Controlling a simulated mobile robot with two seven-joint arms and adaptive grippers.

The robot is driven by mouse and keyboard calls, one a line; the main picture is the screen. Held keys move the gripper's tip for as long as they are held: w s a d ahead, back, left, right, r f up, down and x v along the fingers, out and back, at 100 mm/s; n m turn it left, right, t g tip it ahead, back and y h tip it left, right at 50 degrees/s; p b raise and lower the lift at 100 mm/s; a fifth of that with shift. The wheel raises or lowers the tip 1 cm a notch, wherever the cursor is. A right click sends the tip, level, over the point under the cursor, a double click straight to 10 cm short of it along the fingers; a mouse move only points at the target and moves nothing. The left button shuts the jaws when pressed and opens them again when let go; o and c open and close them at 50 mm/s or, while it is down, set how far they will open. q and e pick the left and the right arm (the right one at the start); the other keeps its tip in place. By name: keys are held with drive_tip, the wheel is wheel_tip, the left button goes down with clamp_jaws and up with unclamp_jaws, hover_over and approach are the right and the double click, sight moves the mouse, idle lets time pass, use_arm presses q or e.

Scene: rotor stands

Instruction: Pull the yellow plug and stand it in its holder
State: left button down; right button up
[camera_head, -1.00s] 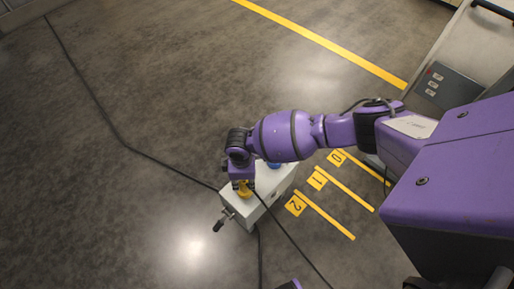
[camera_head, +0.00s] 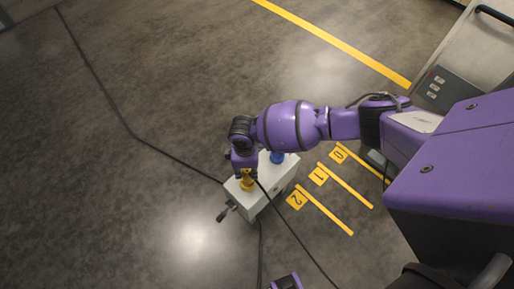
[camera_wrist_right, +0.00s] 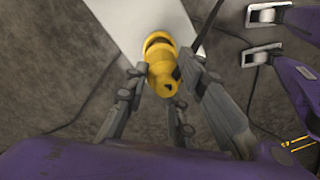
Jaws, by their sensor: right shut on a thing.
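The yellow plug (camera_head: 246,184) is at the left end of a white box (camera_head: 281,180) on the floor. In the right wrist view the yellow plug (camera_wrist_right: 163,72) sits between my fingers, with a yellow ring beyond it against the box. My right gripper (camera_head: 245,174) points down from above and is shut on the plug; its fingers also show in the wrist view (camera_wrist_right: 160,84). I cannot tell whether the plug is fully seated or partly out. I cannot make out its holder. My left gripper is not in view.
A blue fitting (camera_head: 277,157) is on the box behind my wrist. A dark lever (camera_head: 225,213) sticks out at the box's front left. Black cables (camera_head: 135,132) run over the floor. Yellow numbered floor marks (camera_head: 297,199) lie right of the box. The left floor is otherwise clear.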

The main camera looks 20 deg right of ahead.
drive_tip(key=shift+w+r+p, duration=0.15)
drive_tip(key=shift+r+p, duration=0.95)
drive_tip(key=shift+r, duration=0.6)
